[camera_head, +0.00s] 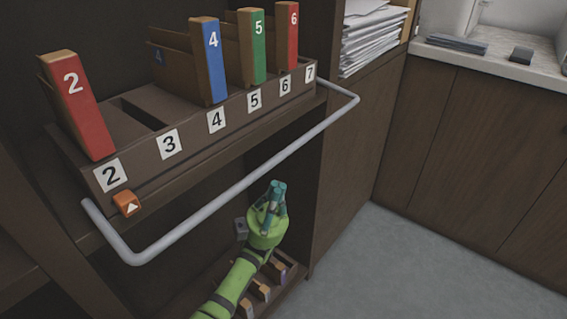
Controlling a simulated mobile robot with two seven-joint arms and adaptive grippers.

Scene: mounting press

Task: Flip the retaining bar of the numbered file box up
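The numbered file box (137,172) is a dark brown rack on a shelf, with white labels 2 to 7 along its front. Its grey retaining bar (232,192) is a long U-shaped rod. It hangs down and out in front of the box, below the labels, with its ends at the box's two sides. My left gripper (277,184), on a green arm, is just below and in front of the bar's middle, pointing up. Its teal fingers look closed together with nothing between them. I see no contact with the bar. My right gripper is out of view.
Files 2 (78,107), 4 (212,60), 5 (253,46) and 6 (288,38) stand in the box; slot 3 is empty. An orange arrow button (127,203) sits at the front left. A lower shelf holds more files (264,292). Grey floor (400,260) is free at right.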

